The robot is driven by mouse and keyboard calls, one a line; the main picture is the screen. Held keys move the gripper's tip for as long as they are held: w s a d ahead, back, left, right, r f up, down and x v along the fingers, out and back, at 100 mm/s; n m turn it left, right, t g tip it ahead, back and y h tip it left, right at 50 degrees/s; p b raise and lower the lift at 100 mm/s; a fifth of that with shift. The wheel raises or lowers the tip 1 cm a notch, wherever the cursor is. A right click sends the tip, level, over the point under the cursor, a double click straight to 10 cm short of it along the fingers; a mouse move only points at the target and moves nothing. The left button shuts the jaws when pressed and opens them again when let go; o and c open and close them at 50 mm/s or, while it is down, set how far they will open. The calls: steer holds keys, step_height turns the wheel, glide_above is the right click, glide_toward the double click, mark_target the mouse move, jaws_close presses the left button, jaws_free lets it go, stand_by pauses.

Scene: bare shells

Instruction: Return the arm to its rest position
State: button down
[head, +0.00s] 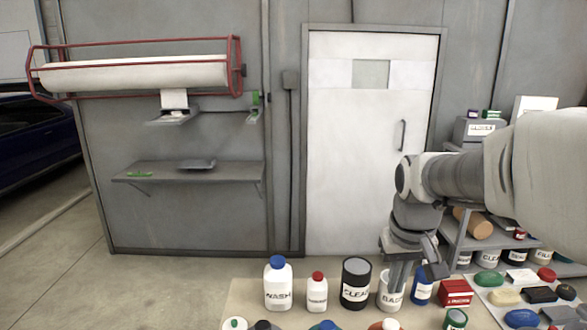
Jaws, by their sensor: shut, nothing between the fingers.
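My arm (460,178) reaches in from the right edge and bends downward at the wrist. My gripper (397,281) points down over the back part of the table with its fingers together and nothing between them. Its fingertips overlap a white labelled container (389,302) in the picture; I cannot tell whether they are inside it, in front of it or touching it.
A table (245,296) holds a blue-capped white bottle (278,287), a red-capped bottle (317,294), a black can (356,285) and a red box (456,292). Coloured items crowd its right side. A loaded shelf (459,232) stands behind. Floor left of the table is clear.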

steer(key=s+a+r+t, duration=0.1)
steer(key=s+a, duration=0.1)
steer(key=s, duration=0.6)
steer(key=s+a+r+t, duration=0.1)
steer(key=s+a+t, duration=0.1)
steer(key=s, duration=0.6)
steer(key=shift+s+a+r, duration=0.15)
steer(key=shift+a+r, duration=0.1)
